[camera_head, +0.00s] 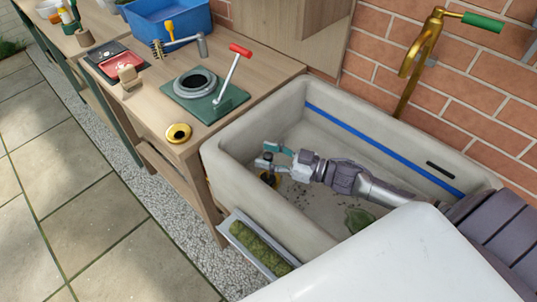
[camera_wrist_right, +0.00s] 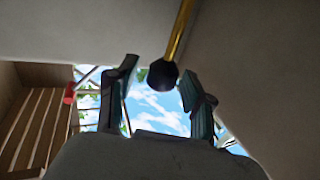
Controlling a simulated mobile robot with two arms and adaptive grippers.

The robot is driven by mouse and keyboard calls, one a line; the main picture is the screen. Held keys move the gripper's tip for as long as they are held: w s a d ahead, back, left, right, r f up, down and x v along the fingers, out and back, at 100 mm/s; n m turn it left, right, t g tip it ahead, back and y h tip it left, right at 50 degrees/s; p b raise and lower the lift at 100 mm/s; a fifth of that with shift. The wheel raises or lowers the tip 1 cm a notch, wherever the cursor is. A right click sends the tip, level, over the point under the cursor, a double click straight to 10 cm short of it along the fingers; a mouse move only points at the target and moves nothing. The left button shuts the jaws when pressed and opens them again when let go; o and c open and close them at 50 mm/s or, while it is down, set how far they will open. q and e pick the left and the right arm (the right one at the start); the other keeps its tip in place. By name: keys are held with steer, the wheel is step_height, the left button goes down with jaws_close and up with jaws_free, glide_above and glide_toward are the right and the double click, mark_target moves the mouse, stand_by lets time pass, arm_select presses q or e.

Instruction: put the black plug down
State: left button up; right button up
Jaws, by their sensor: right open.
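What looks like the black plug (camera_head: 268,179) is at the left end of the stone sink (camera_head: 323,206), low down near the sink's floor, with a brass-coloured edge. My right gripper (camera_head: 265,154) is inside the sink above it, with its fingers apart. In the right wrist view a brass rod ending in a dark knob (camera_wrist_right: 162,75) shows between the two separated fingers of the right gripper (camera_wrist_right: 164,90). It seems to be the plug's stem and knob; I cannot tell whether a finger touches it. My left gripper is not in view.
The sink walls surround my right gripper. A green leaf-like thing (camera_head: 359,220) and dark crumbs lie on the sink floor. A brass tap (camera_head: 415,60) stands behind. The wooden bench (camera_head: 142,105) at the left carries a red-handled press (camera_head: 235,75) and a yellow ring (camera_head: 178,133).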

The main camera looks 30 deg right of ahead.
steer(key=p+v, duration=0.4)
steer(key=v, duration=0.8)
